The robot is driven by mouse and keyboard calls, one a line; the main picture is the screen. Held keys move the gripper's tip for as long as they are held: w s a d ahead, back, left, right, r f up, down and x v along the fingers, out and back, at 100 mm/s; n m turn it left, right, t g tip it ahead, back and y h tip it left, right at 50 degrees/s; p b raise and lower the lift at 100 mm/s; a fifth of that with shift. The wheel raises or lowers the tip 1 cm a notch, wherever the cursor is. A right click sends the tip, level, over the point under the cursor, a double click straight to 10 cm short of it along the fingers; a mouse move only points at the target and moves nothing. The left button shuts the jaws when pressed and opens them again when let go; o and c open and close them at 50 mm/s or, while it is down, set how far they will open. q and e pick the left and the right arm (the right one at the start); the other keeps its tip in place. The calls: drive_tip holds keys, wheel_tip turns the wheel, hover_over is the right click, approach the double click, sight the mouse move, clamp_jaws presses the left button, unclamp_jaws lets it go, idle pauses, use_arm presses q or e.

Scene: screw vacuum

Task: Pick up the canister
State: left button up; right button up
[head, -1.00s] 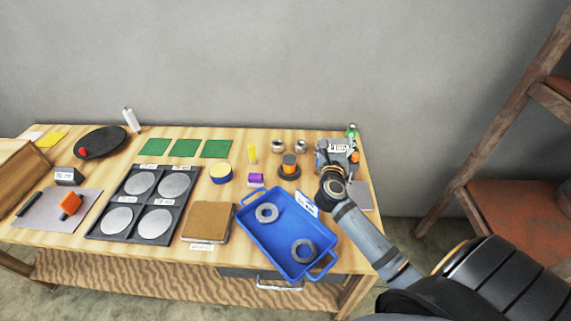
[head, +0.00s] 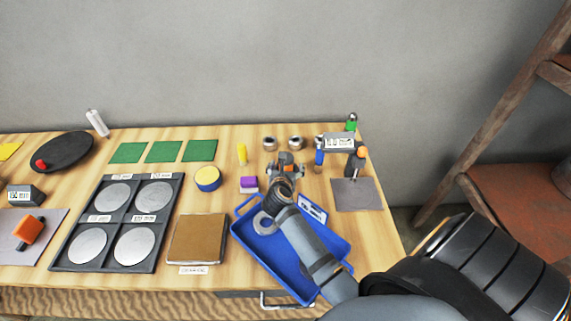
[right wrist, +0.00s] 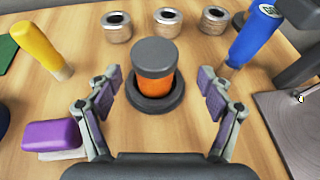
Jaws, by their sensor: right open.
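The canister (right wrist: 155,75) has a dark grey lid and an orange body. It stands upright on a dark round base (right wrist: 155,102) in the right wrist view. My right gripper (right wrist: 159,82) is open, with one finger on each side in front of the canister, and the fingers look apart from it. In the head view the right gripper (head: 285,170) is over the table just behind the blue tray and partly covers the canister. My left gripper is in neither view now.
Several metal rings (right wrist: 167,22) are behind. The blue tray (head: 325,282) sits under my right arm. Green squares (head: 164,151) lie farther left.

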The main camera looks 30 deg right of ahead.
drive_tip(key=shift+w+d, duration=0.15)
drive_tip(key=shift+w, duration=0.2)
drive_tip(key=x, duration=0.4)
drive_tip(key=shift+w+f, duration=0.25)
drive_tip(key=shift+f, duration=0.2)
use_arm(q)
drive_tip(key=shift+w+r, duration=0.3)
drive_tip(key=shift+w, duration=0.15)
use_arm(e)
drive_tip(key=shift+s+r, duration=0.1)
drive_tip(key=shift+a, duration=0.2)
drive_tip(key=shift+c, duration=1)
drive_tip(key=c, duration=1.1)
wheel_tip(320, 180, up, 8)
drive_tip(key=shift+f+p, duration=0.1)
drive_tip(key=shift+p, duration=0.35)
drive_tip(key=shift+c, duration=0.2)
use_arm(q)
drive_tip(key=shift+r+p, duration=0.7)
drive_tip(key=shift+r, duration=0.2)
use_arm(e)
drive_tip(key=shift+r, duration=1.15)
